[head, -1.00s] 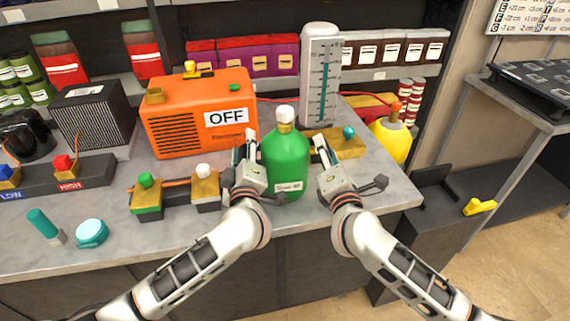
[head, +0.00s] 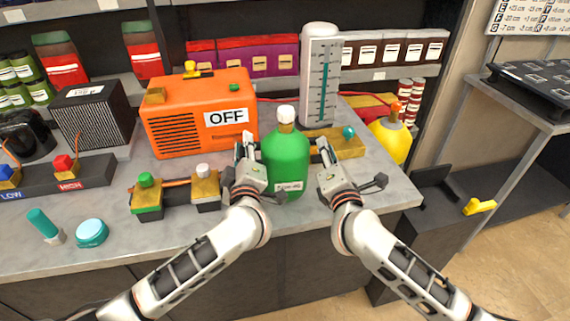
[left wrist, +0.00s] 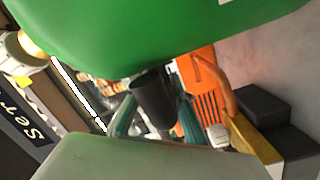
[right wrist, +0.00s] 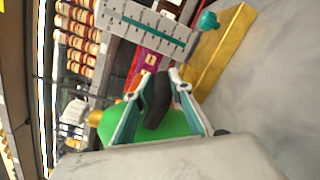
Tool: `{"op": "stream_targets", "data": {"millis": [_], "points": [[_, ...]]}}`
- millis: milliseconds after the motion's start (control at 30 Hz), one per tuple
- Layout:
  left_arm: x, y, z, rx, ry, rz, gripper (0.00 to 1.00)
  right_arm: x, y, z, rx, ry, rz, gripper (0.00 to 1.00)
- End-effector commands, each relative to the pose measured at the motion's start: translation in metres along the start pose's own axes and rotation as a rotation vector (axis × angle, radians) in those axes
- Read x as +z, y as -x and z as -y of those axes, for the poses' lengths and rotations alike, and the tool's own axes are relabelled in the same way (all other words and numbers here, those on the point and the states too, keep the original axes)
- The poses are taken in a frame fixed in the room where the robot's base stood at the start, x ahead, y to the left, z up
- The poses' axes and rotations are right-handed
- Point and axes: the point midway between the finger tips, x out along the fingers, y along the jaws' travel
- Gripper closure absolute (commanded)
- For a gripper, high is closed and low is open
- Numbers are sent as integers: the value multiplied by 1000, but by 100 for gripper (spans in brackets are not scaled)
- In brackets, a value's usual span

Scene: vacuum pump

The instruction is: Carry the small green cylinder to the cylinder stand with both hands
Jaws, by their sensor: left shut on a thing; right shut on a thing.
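The small green cylinder (head: 285,155), with a white cap, gold neck and white label, stands upright at the front of the grey bench, between my two grippers. My left gripper (head: 244,150) is shut on its left side, and my right gripper (head: 325,152) is shut on its right side. The cylinder fills the top of the left wrist view (left wrist: 150,30) and shows behind the fingers in the right wrist view (right wrist: 180,122). I cannot tell whether its base touches the bench. I cannot identify the cylinder stand for certain; a dark bracket (head: 436,178) sits right of the bench.
An orange box marked OFF (head: 200,115) stands behind left. A brass block with a teal knob (head: 345,145) and a white gauge (head: 320,80) are behind the cylinder. A yellow bottle (head: 391,138) stands right. Brass fittings (head: 175,193) lie left. The front right bench corner is clear.

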Motion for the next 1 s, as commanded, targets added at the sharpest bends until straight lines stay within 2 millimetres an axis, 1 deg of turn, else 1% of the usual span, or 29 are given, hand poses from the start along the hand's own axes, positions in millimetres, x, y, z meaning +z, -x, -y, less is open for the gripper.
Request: {"op": "stream_targets", "data": {"millis": [267,800,1000], "points": [[-6,-2,-6,2,-4,-5,100,3,0,-5,3,11,0,100],[-28,-2,-37,7,-3,-9,100,26,-1,-40,14,8,6,100],[-32,-2,-43,5,-4,-8,100,31,-1,-47,15,7,5,100]]}}
